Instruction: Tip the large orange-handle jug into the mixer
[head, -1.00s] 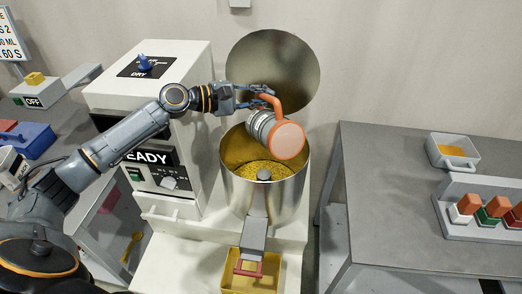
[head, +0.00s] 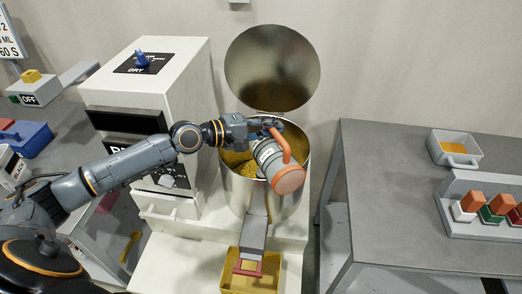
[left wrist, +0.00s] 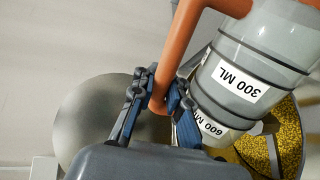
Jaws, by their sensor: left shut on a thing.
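The large jug (head: 268,157) is grey with dark bands, an orange handle (head: 282,142) and an orange-rimmed end. It is tilted over the open mouth of the mixer drum (head: 237,197), its orange-rimmed end toward the camera at lower right. In the left wrist view the jug (left wrist: 285,45) bears labels reading 300 ML and 600 ML. My left gripper (head: 266,126) is shut on the orange handle, above the drum; its fingers (left wrist: 158,105) show around the handle. Yellow granular material (left wrist: 285,135) lies in the drum. The jug hides part of it. My right gripper is not in view.
The round metal lid (head: 272,65) stands open behind the drum. A white control housing (head: 155,85) stands left of it. A yellow bin (head: 240,284) sits below the drum's chute.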

